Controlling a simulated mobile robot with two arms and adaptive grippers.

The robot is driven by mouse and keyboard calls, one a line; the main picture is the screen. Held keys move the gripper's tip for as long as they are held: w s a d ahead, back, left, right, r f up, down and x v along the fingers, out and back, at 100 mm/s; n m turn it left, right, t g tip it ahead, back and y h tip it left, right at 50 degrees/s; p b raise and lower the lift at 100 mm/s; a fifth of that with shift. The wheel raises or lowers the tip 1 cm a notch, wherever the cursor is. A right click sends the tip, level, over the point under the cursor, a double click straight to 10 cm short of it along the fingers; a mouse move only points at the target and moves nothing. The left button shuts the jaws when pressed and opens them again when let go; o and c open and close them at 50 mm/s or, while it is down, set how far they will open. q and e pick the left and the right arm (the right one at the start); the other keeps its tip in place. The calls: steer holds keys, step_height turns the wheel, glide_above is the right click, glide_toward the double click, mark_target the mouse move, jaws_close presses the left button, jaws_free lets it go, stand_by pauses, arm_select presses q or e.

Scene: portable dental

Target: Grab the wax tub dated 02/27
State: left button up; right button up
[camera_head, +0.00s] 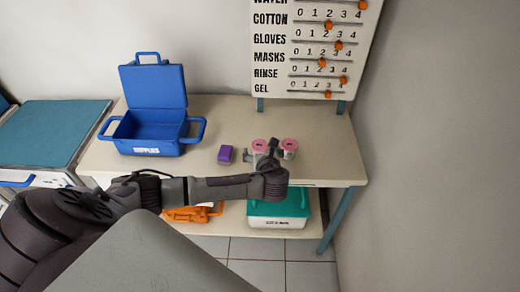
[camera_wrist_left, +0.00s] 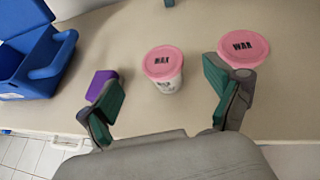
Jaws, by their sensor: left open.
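Two white wax tubs with pink lids marked WAX stand on the table. The left tub (camera_head: 259,146) shows between my fingers in the left wrist view (camera_wrist_left: 163,63). The right tub (camera_head: 290,145) shows beyond and beside the right finger in the left wrist view (camera_wrist_left: 243,46). The left tub has small dark print on its side, too small to read; the right tub's side is mostly hidden. I cannot tell which date either bears. My left gripper (camera_head: 263,157) is open and empty in front of the tubs, also in the left wrist view (camera_wrist_left: 162,98). My right gripper is not in view.
A purple block (camera_head: 225,154) lies left of the tubs, close to the left finger in the wrist view. An open blue supplies case (camera_head: 150,130) stands farther left on the table (camera_head: 325,150). A counting board (camera_head: 318,45) is behind. A teal-lidded box (camera_head: 280,209) sits below.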

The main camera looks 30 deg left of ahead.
mark_target(260, 146)
arm_select(q)
steer(key=shift+p+x, duration=0.3)
steer(key=shift+x, duration=2.35)
steer(key=shift+d+f, duration=0.1)
steer(key=shift+d, duration=0.1)
steer(key=c, duration=1.1)
steer(key=shift+c, duration=0.8)
